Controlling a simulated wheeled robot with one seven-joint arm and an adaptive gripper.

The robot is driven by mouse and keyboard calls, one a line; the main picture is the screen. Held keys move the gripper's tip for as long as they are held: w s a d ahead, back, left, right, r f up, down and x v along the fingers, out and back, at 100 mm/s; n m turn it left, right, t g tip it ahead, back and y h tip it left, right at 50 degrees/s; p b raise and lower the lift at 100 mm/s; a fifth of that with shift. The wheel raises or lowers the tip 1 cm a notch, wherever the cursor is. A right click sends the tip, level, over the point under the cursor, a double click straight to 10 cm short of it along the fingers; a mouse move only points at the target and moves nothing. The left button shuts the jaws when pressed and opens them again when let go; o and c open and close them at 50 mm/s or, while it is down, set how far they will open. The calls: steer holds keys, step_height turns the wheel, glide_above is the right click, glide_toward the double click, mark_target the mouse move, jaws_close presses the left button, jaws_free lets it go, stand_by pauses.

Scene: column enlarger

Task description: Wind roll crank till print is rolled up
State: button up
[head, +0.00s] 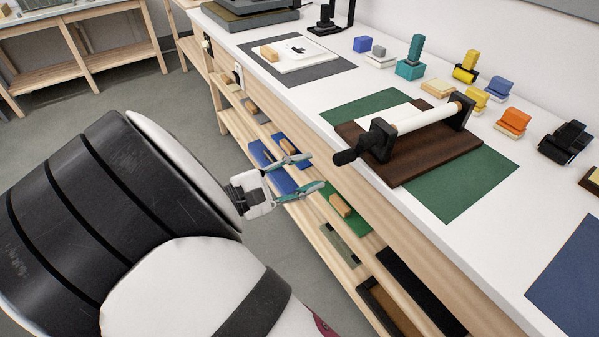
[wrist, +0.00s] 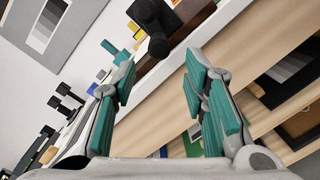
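The roll device stands on the white worktop, with a dark wooden base (head: 425,158), two black end brackets and a white roller (head: 424,117) between them. Its black crank (head: 352,154) sticks out at the left end, over the bench's front edge. A white sheet (head: 392,115), seemingly the print, lies partly behind the roller; how much is wound cannot be told. My gripper (head: 307,172) is open and empty in front of the bench, left of and below the crank, apart from it. In the wrist view the black crank handle (wrist: 158,46) shows ahead, beyond and between the teal-padded fingers (wrist: 160,88).
A green mat (head: 458,192) lies under the device. A grey mat (head: 300,68) with a white board is at the left. Several coloured stamps and blocks (head: 411,62) stand behind. Open lower shelves (head: 335,208) hold trays and brushes below the worktop.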

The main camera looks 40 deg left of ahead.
mark_target(335, 162)
steer(key=shift+b+x, duration=0.6)
steer(key=shift+x, duration=2.6)
steer(key=shift+w+d, duration=0.2)
jaws_close()
